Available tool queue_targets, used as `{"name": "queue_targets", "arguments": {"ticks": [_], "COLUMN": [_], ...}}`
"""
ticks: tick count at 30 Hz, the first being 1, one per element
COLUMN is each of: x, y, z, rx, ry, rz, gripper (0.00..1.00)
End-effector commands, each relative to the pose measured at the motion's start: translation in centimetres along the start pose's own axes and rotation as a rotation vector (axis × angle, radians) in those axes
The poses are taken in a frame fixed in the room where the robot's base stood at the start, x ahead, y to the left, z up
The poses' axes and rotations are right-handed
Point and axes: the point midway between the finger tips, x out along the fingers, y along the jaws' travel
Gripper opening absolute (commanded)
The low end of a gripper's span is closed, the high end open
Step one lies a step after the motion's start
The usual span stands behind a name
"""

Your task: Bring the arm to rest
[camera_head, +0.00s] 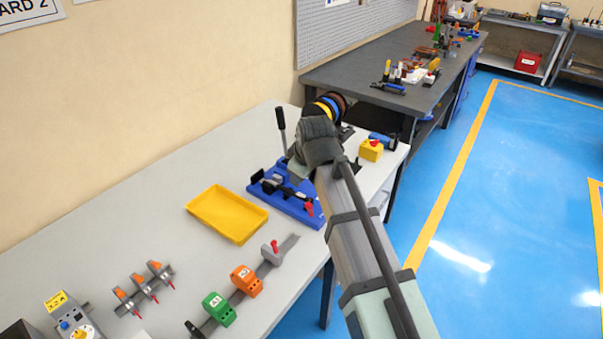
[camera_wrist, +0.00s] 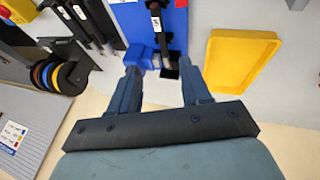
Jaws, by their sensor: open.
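My arm reaches over the workbench in the head view, its wrist beside the blue bender (camera_head: 290,200). The bender has a blue base and an upright black-handled lever (camera_head: 281,128); my arm hides part of it. My gripper (camera_wrist: 159,68) is open in the wrist view, with its two fingers apart and nothing held. Blue blocks and a dark part of the bender (camera_wrist: 135,22) show beyond and between the fingers. I cannot tell how far the fingertips are from them. The fingers are hidden or unclear in the head view.
A yellow tray (camera_head: 228,214) lies left of the bender and also shows in the wrist view (camera_wrist: 240,62). Coloured spools (camera_head: 325,106) and a yellow box (camera_head: 371,150) stand behind. Orange and green clamped devices (camera_head: 246,281) sit nearer. Open blue floor (camera_head: 480,220) lies right.

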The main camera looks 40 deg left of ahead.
Motion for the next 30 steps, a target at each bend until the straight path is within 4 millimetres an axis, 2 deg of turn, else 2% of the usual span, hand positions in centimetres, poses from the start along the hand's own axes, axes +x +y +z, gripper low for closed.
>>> {"name": "queue_targets", "arguments": {"ticks": [13, 17, 20, 23, 30], "x": [0.0, 0.6, 1.9, 3.6, 7.3], "y": [0.0, 0.5, 1.4, 2.6, 4.7], "z": [0.0, 1.4, 4.4, 8.8, 20.7], "rx": [0.001, 0.028, 0.089, 0.181, 0.434], "ry": [0.000, -0.013, -0.039, -0.077, -0.173], "rz": [0.000, 0.001, 0.000, 0.000, 0.006], "gripper": [0.47, 0.47, 0.47, 0.47, 0.47]}}
